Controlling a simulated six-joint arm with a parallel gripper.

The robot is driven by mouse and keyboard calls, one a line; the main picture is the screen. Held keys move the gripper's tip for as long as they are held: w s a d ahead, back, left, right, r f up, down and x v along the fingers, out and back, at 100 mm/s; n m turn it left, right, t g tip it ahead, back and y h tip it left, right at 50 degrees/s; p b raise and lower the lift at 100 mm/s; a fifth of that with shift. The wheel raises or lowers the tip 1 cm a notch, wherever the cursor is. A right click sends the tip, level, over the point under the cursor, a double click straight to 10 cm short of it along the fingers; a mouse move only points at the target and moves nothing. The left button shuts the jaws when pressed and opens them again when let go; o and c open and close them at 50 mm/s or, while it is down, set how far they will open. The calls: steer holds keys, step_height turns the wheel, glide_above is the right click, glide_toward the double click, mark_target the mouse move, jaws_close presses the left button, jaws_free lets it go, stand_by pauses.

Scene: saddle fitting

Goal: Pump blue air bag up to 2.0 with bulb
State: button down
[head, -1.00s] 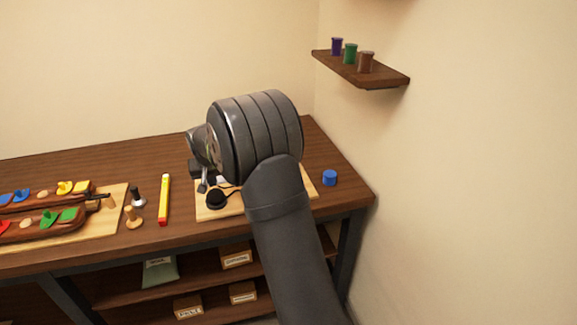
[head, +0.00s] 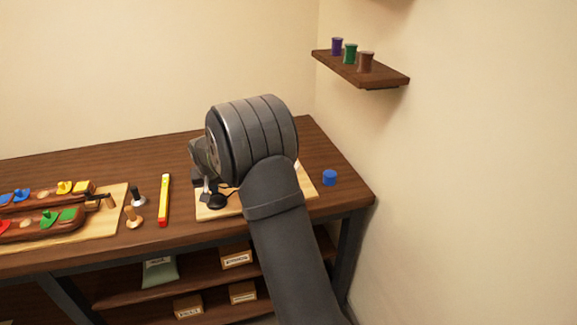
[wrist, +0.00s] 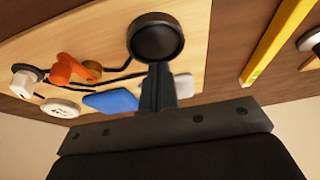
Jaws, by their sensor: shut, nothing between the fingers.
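The black bulb (wrist: 155,38) sits on a light wooden board (wrist: 190,25), seen round and close in the wrist view. My gripper (wrist: 157,75) is shut and empty, its fingertips right by the bulb; I cannot tell whether they touch it. In the head view the bulb (head: 216,202) shows at the board's left front, below my wrist. The blue air bag (wrist: 110,101) lies on the board, partly hidden by my gripper. An orange lever (wrist: 70,70) and a round white dial (wrist: 62,107) stand along the black tubing. The dial's reading is not legible.
A yellow and red bar (head: 164,200) and two small stamp-like tools (head: 134,217) stand left of the board. A board with coloured clamps (head: 60,222) is farther left. A blue cylinder (head: 329,177) stands at right. A wall shelf (head: 362,72) holds spools.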

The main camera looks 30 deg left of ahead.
steer(key=shift+r, duration=1.55)
step_height(320, 180, up, 5)
stand_by(0.4)
steer(key=shift+f, duration=3.35)
